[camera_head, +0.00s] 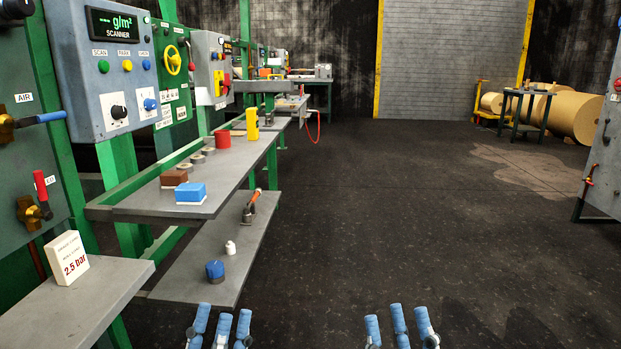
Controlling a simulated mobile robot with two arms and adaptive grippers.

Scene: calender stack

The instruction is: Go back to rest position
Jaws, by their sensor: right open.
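My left gripper (222,323) shows at the bottom edge, left of the middle. Its blue fingers point forward, with gaps between them and nothing seen in them. How far it is open is not clear. My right gripper (398,323) shows at the bottom edge, right of the middle. Its blue fingers are spread, open and empty. Both grippers appear over the dark floor (400,220), apart from the benches. Only the finger ends show; the rest of both hands is cut off by the lower edge.
At left stand control panels (122,70), a shelf with a "2.5 bar" block (66,257), a grey bench (225,165) and a lower shelf (200,255) with small items. A grey cabinet (606,150) stands at right, large rolls (570,125) behind. The middle floor is clear.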

